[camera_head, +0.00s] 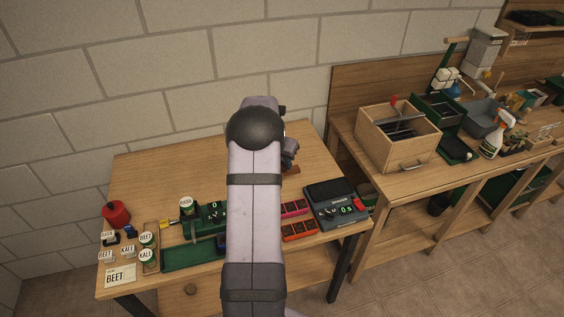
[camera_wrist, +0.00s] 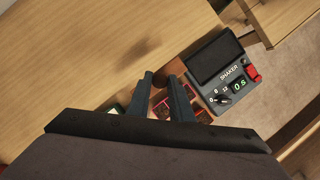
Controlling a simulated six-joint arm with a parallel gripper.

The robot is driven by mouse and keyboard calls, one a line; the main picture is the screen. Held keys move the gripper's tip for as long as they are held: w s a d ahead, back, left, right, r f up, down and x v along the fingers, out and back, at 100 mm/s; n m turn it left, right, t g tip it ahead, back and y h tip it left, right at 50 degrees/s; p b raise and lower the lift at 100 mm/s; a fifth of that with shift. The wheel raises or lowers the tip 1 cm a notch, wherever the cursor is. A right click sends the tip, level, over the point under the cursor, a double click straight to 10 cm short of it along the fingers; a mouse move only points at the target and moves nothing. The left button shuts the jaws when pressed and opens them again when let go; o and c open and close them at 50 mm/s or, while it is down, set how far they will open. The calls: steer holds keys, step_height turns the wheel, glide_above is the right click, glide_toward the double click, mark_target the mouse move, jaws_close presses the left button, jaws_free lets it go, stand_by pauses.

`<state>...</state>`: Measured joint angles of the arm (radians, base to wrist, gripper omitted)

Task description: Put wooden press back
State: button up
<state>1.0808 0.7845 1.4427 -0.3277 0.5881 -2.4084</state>
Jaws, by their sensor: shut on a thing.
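The wooden press (camera_wrist: 165,77) is a dark brown piece between the fingertips of my gripper (camera_wrist: 162,84) in the wrist view. My gripper is shut on it. In the head view a small brown part of the press (camera_head: 292,171) shows at the right of my arm, over the back part of the wooden table. My arm hides most of the gripper there. A shadow lies on the bare table near the fingers in the wrist view. How high the press is held I cannot tell.
Red seedling trays (camera_head: 298,230) and a dark shaker (camera_head: 335,204) stand at the table's right front. A green tray (camera_head: 190,256), seed jars and a BEET card (camera_head: 120,275) are at the left front. The table's back left is clear. A second bench (camera_head: 400,185) stands right.

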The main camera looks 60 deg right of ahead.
step_height(320, 180, down, 7)
steer(key=b, duration=0.6)
steer(key=shift+r, duration=0.2)
steer(key=shift+f+b, duration=1.15)
steer(key=shift+f, duration=1.2)
steer(key=shift+f, duration=0.6)
steer(key=o, duration=1)
steer(key=shift+r+b, duration=0.1)
steer(key=shift+b, duration=0.2)
steer(key=shift+b+v, duration=0.9)
steer(key=shift+v, duration=2.75)
steer(key=shift+a, duration=0.1)
